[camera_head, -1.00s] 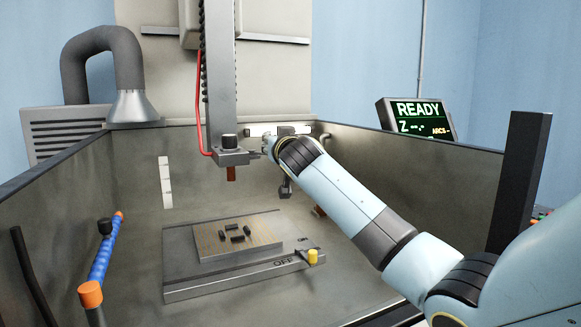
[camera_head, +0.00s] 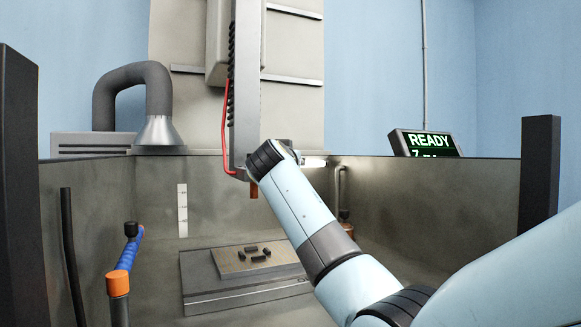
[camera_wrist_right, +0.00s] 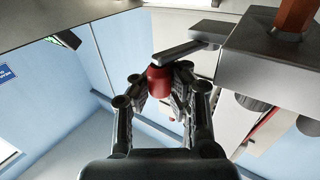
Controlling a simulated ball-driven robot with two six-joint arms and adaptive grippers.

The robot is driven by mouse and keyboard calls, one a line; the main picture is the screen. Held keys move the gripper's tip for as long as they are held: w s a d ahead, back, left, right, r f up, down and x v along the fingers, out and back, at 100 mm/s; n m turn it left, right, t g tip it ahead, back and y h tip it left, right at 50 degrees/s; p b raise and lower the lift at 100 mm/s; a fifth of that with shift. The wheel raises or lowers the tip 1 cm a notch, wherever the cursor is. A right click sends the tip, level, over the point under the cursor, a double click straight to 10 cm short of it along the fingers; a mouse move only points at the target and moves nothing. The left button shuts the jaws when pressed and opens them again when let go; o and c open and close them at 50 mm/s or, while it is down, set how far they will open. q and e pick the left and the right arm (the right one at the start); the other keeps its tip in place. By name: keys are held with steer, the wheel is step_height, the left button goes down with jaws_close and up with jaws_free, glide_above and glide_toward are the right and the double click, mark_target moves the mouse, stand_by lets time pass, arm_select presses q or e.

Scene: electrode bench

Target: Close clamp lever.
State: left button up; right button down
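The clamp lever (camera_wrist_right: 190,50) shows in the right wrist view as a grey bar with a red knob (camera_wrist_right: 160,82) at its left end. It sits beside the grey clamp block (camera_wrist_right: 265,60), which holds a copper-coloured electrode (camera_wrist_right: 294,15). My right gripper (camera_wrist_right: 160,84) has its fingers on either side of the red knob; whether they press on it is unclear. In the head view the electrode (camera_head: 253,190) hangs below the column, and my right arm hides the lever and my right gripper. My left gripper is in neither view.
Below the electrode, a workpiece plate (camera_head: 232,262) with several small dark blocks sits on a grey base (camera_head: 215,300) in the tank. A blue hose with an orange end (camera_head: 118,284) stands at left. The tank walls (camera_head: 90,190) surround this. A screen (camera_head: 427,143) reads READY.

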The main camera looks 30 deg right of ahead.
steer(key=shift+s+d+f, duration=0.1)
steer(key=shift+d+f, duration=0.05)
steer(key=shift+f, duration=0.1)
steer(key=c, duration=1.6)
jaws_free()
steer(key=shift+s+d+r, duration=0.1)
steer(key=shift+s+d, duration=0.05)
steer(key=shift+s, duration=0.05)
steer(key=o, duration=0.4)
steer(key=shift+r, duration=0.1)
steer(key=shift+s+a, duration=0.1)
steer(key=shift+a, duration=0.25)
steer(key=v, duration=1.1)
steer(key=shift+s+a, duration=0.15)
